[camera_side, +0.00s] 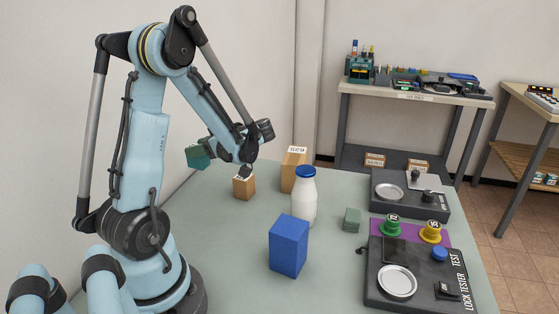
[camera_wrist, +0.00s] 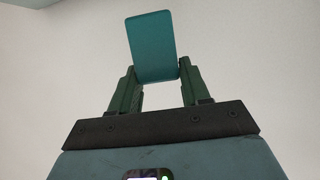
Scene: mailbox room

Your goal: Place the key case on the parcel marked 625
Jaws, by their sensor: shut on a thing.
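My gripper (camera_side: 210,150) is shut on a teal, flat-sided case (camera_side: 197,158), which I take for the key case. It is held in the air at the left, near the wall. In the wrist view my gripper (camera_wrist: 157,78) has the teal case (camera_wrist: 151,45) between its two fingers, sticking out beyond their tips. A tall tan parcel (camera_side: 292,176) stands on the table to the right of my gripper; the number on its top looks like 625 or 629. A smaller tan parcel (camera_side: 243,189) stands nearer my gripper; its number is partly hidden by my arm.
A white bottle with a blue cap (camera_side: 304,205) and a blue box (camera_side: 288,246) stand in front of the tall parcel. A small green block (camera_side: 352,220) lies to the right. Grey tester panels (camera_side: 400,262) with green and yellow knobs fill the table's right side.

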